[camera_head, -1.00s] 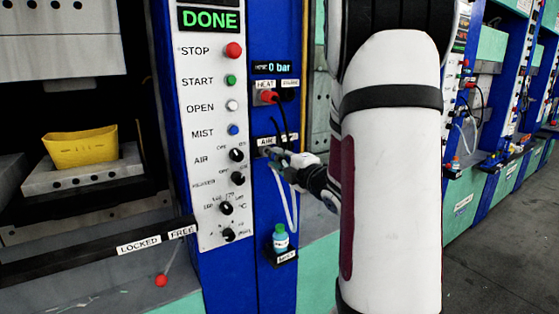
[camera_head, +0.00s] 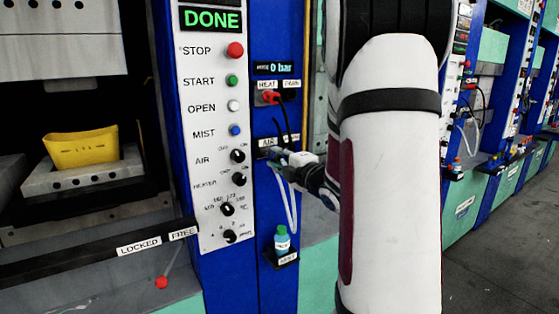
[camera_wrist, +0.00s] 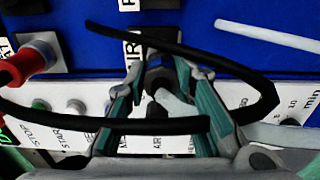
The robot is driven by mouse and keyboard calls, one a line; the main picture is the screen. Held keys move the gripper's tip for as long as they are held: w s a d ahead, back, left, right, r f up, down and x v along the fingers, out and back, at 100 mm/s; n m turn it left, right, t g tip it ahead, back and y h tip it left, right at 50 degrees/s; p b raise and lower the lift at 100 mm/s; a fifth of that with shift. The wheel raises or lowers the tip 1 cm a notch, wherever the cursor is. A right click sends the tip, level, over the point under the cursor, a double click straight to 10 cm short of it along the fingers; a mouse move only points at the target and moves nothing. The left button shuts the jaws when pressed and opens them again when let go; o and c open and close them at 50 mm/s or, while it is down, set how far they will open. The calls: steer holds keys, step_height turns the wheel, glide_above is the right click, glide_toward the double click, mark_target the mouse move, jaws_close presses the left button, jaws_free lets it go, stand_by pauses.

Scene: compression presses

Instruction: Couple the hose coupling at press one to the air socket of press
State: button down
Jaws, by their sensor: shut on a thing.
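The press panel carries an AIR label (camera_head: 267,142) on its blue side column, and the air socket (camera_wrist: 160,38) is the dark fitting beside that label in the wrist view. My gripper (camera_head: 276,155) is at this spot, its fingers pointing at the column. In the wrist view my gripper (camera_wrist: 161,76) has its teal-padded fingers shut around the dark hose coupling (camera_wrist: 158,78). The coupling lines up with the socket and looks close to it or touching. I cannot tell whether it is seated. A pale hose (camera_head: 291,205) hangs below in a loop.
A red plug (camera_head: 270,97) sits in the HEAT socket above, and black cables (camera_wrist: 190,48) cross near my fingers. A small bottle (camera_head: 281,238) stands on a holder below. Control knobs (camera_head: 238,156) are left. The press holds a yellow part (camera_head: 80,146). The display reads 0 bar.

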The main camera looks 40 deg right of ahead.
steer(key=shift+b+x, duration=0.4)
steer(key=shift+x, duration=0.45)
steer(key=c, duration=1.3)
jaws_free()
steer(key=v, duration=1.2)
steer(key=shift+w, duration=0.1)
